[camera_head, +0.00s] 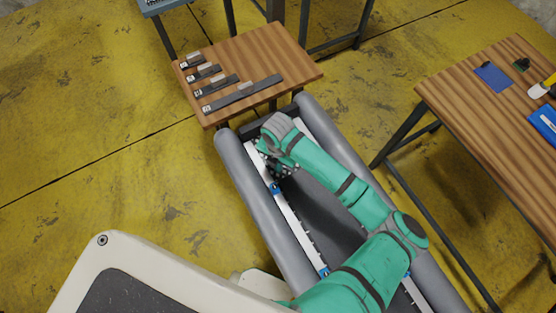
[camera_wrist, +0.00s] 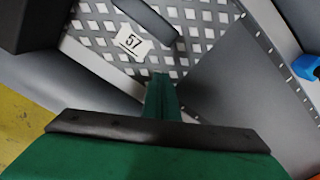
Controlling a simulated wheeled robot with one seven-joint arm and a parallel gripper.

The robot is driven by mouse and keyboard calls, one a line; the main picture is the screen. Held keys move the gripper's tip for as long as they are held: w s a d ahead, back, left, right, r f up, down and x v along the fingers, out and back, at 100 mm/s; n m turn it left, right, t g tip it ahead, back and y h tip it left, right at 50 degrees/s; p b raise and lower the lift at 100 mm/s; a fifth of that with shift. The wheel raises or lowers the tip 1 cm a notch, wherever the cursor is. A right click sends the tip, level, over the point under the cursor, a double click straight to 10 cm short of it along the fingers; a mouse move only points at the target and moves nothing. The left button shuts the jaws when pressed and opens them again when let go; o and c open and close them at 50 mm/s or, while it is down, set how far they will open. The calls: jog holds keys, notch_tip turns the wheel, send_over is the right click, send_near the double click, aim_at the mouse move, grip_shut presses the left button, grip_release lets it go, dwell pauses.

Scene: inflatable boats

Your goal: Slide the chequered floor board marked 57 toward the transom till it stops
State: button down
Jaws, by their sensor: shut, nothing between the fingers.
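The chequered floor board (camera_wrist: 190,62), grey with pale diamonds, lies in the boat and fills the upper part of the wrist view. Its white label "57" (camera_wrist: 133,41) shows beside a dark raised bar (camera_wrist: 150,18) on the board. My gripper (camera_wrist: 160,78) is shut and empty, its tips appearing at the board's near edge, below the label; I cannot tell whether they touch. In the head view my gripper (camera_head: 274,168) is low inside the boat near its upper end. There my arm hides most of the board. A dark end panel (camera_head: 262,127), perhaps the transom, crosses that end.
Grey side tubes (camera_head: 262,208) flank the boat, with a white rail (camera_head: 293,228) inside the left one. A wooden table (camera_head: 290,50) with several labelled dark bars stands beyond the end. Another table (camera_head: 480,110) stands at right. Plain grey floor (camera_wrist: 235,90) adjoins the board.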

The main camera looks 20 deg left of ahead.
jog(key=shift+w+d+r, duration=0.1)
jog(key=shift+w+d, duration=0.05)
jog(key=shift+w, duration=0.85)
jog(key=shift+w+d+r, duration=0.1)
jog(key=shift+w, duration=0.85)
